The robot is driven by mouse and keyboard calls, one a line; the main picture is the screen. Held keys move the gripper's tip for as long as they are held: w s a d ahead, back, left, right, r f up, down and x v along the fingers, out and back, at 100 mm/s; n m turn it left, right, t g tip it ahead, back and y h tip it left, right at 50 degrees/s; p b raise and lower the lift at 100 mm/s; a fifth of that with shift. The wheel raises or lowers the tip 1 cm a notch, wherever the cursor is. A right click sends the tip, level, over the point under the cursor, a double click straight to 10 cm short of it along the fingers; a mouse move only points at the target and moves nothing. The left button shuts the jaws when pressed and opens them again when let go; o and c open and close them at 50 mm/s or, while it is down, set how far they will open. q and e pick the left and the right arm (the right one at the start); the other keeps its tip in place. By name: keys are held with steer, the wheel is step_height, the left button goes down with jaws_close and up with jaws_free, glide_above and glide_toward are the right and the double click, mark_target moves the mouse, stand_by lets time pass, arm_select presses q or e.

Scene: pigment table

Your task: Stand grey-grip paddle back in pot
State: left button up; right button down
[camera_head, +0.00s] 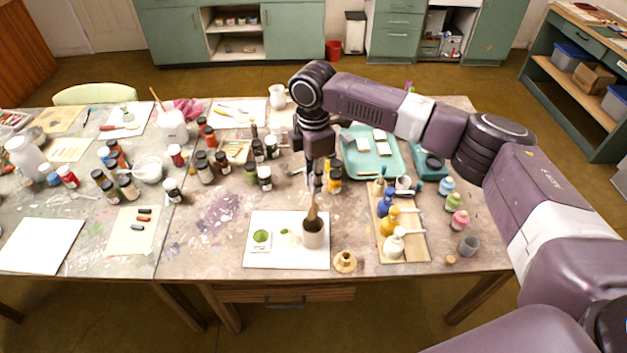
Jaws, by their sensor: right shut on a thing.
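A small pot (313,238) with pale sides and a dark mouth stands upright on a white sheet (290,259) near the table's front. A brown, tapering paddle (312,212) shows at the pot's mouth, close to upright. I cannot tell how deep its lower end reaches into the pot. My right gripper (310,178) points down over the pot, shut on the paddle's upper part. The grip is mostly hidden by the fingers and too small to make out. My left gripper is out of view.
A green-filled dish (262,239) lies left of the pot, and a small wooden stand (345,261) is to its right. Several bottles stand on a wooden board (416,249) further right. Jars crowd behind the sheet. Bare table lies to the sheet's left.

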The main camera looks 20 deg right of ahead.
mark_target(314, 203)
steer(key=shift+f, duration=1.1)
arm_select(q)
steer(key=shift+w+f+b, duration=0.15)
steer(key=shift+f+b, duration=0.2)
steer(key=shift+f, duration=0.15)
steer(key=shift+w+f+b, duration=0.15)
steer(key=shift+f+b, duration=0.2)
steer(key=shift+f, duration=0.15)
arm_select(e)
steer(key=shift+f, duration=2.55)
steer(key=c, duration=1.8)
jaws_free()
